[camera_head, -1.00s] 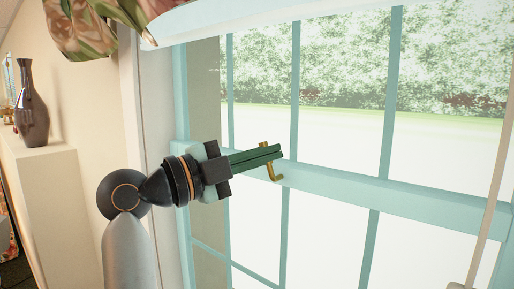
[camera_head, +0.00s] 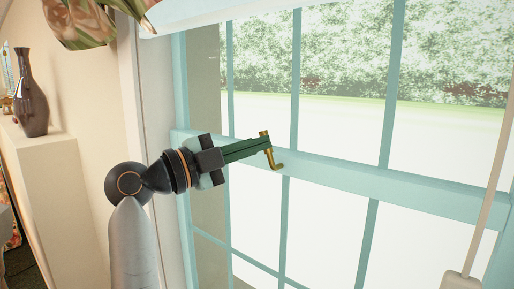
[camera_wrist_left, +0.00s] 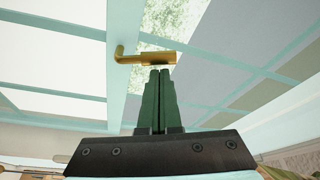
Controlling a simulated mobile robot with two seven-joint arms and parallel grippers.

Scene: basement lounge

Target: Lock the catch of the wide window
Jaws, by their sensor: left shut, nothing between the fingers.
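The wide window (camera_head: 340,177) has a teal frame with a horizontal meeting rail across its middle. Its brass catch (camera_head: 276,160) sits on this rail, with a bent end hanging below the rail's top edge. In the left wrist view the catch (camera_wrist_left: 148,58) lies across the picture, its bent end to the left. My left gripper (camera_head: 266,145) is shut and empty, its green fingertips right at the catch. In the left wrist view the fingertips (camera_wrist_left: 159,70) are just below the catch's right part; I cannot tell if they touch. My right gripper is not in view.
A dark vase (camera_head: 30,95) stands on a cream ledge (camera_head: 50,165) at the left. A patterned fabric valance (camera_head: 95,22) hangs at the top left. A pale rod (camera_head: 485,190) runs down at the right. The glass area right of the catch is clear.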

